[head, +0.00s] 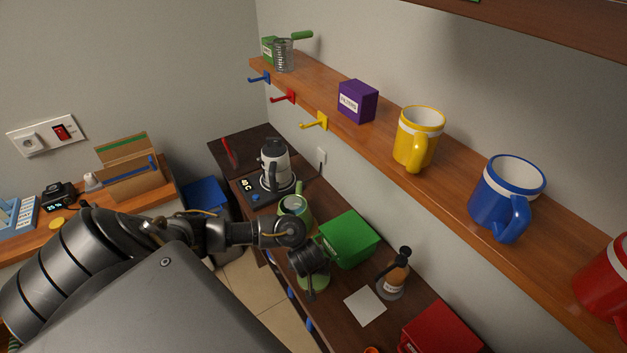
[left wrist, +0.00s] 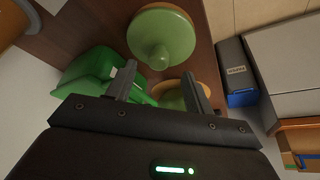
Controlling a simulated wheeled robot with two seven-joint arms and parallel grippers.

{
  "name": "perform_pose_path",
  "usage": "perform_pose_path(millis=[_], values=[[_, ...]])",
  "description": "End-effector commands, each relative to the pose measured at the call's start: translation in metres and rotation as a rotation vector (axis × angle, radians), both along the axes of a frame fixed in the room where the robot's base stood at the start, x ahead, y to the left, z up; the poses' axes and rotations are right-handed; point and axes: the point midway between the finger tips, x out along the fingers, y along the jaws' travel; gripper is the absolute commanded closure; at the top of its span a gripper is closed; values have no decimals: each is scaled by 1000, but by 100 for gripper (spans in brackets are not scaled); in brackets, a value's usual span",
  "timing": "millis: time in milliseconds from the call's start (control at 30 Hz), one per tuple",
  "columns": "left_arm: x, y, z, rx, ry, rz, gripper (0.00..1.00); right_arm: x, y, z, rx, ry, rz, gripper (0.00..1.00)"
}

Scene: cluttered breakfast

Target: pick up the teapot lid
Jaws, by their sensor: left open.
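In the head view the lid (head: 324,281) is partly hidden by my left gripper (head: 311,290). My left gripper, also in the left wrist view (left wrist: 159,70), is open and empty above the counter. The green teapot (head: 293,205) stands farther back, open at the top; part of it shows behind the fingers (left wrist: 173,98). My right gripper is not in view.
A green box (head: 348,239) stands close to the right of my gripper, with a brown bottle (head: 396,275), a white card (head: 365,306) and a red box (head: 440,330) farther right. A kettle (head: 275,165) stands behind the teapot. A shelf (head: 380,135) with mugs runs above.

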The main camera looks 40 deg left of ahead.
Motion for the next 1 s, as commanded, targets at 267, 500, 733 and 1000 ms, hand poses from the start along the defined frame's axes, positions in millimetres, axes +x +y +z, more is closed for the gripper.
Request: perform_pose_path(millis=[267, 500, 733, 1000], values=[[15, 7, -32, 4, -1, -1, 48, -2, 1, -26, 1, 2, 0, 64], [20, 10, -47, 2, 0, -1, 48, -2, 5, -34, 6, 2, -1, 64], [20, 10, -46, 2, 0, -1, 52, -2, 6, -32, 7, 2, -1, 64], [20, 10, -46, 2, 0, -1, 87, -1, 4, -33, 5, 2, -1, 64]])
